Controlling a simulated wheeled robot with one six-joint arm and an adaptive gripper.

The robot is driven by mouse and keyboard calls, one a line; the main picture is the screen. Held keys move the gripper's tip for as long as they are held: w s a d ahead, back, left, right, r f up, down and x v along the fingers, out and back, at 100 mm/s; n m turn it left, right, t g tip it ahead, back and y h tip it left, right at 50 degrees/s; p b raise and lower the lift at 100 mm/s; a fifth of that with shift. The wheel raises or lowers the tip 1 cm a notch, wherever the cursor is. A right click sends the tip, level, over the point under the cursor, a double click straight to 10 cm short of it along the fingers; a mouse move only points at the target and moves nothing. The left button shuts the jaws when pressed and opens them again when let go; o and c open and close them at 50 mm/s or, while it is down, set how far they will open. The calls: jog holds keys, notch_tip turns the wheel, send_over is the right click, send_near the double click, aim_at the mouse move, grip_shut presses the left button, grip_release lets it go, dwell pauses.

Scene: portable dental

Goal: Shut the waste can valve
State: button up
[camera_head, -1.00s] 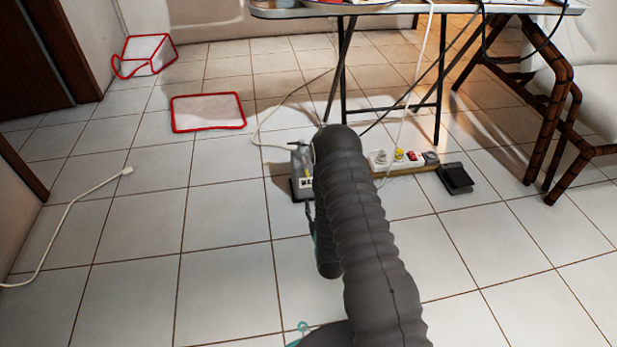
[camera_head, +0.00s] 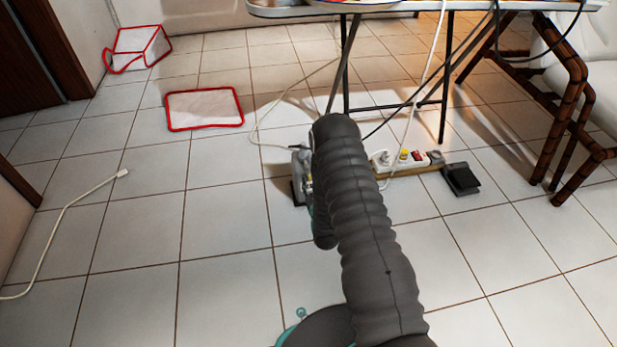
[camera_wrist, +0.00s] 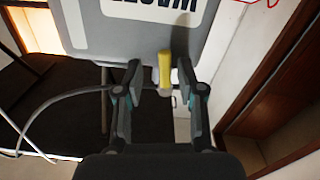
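The waste can (camera_wrist: 130,36) is a grey box with a black-lettered white label, at the top of the wrist view. A yellow valve handle (camera_wrist: 165,72) sticks out from its edge, pointing along the picture's vertical. My gripper (camera_wrist: 159,78) is open, with one finger on each side of the handle. I see a gap to the left finger; the right finger is closer, and I cannot tell whether it touches. In the head view, the can (camera_head: 297,188) stands on the floor, mostly hidden behind my dark arm.
A white power strip (camera_head: 400,162) and a black pedal (camera_head: 461,179) lie right of the can. A folding table (camera_head: 415,8) stands behind, and a chair (camera_head: 563,100) at the right. A red-edged white panel (camera_head: 205,108) lies behind left. The left floor is mostly clear.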

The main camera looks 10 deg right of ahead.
jog(key=shift+w+a, duration=0.1)
jog(key=shift+w, duration=0.1)
jog(key=shift+a, duration=0.1)
jog(key=shift+a, duration=0.15)
grip_shut()
jog(key=shift+n, duration=0.3)
jog(key=shift+d+r+n+b, duration=0.3)
jog(key=shift+d+r+n, duration=0.15)
jog(key=shift+n, duration=2.1)
jog(key=shift+d+r+n+b, duration=0.3)
jog(key=shift+r+n, duration=0.2)
jog(key=shift+n, duration=2.1)
jog(key=shift+d+r+n+b, duration=0.25)
jog(key=shift+d+r+n, duration=0.2)
jog(key=shift+n, duration=2.1)
